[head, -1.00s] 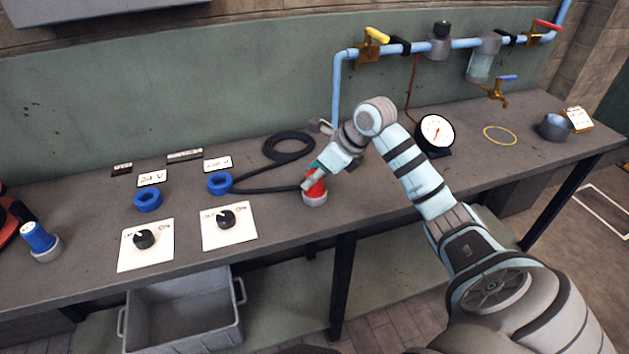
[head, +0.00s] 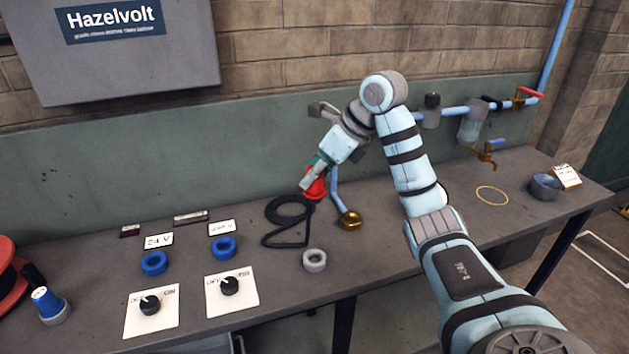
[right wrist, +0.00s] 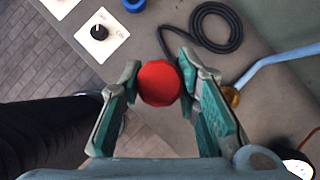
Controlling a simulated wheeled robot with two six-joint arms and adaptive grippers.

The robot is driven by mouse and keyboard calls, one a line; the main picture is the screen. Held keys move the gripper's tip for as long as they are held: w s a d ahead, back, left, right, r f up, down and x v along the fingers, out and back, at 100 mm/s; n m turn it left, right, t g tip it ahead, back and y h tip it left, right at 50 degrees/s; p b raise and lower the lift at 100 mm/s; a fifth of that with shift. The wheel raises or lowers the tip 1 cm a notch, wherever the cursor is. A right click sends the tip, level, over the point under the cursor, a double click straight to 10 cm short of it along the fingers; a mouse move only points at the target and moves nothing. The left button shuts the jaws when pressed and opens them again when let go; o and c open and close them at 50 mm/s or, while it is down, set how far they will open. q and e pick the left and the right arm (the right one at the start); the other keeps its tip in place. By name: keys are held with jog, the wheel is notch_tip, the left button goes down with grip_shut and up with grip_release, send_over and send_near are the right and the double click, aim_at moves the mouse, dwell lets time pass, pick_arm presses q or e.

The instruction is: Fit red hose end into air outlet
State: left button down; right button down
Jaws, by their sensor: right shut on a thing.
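The red hose end (head: 316,186) is held in the fingers of my right gripper (head: 313,180), above the bench. In the right wrist view the red hose end (right wrist: 158,83) sits between the two fingers of my right gripper (right wrist: 160,85). The black hose (head: 285,212) lies in a loose coil on the bench. A brass fitting (head: 350,221) at the lower end of a blue pipe looks like the air outlet. It also shows in the right wrist view (right wrist: 232,97), apart from the red end and to its right. My left gripper is out of view.
An empty grey ring (head: 314,261) stands near the bench's front edge. Two blue rings (head: 223,248) and two white knob plates (head: 232,289) are to the left. A yellow ring (head: 492,195) and a grey cup (head: 545,186) are on the right. Valves and pipes run behind my arm.

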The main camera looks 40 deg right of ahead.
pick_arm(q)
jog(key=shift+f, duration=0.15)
pick_arm(e)
jog(key=shift+f, duration=0.15)
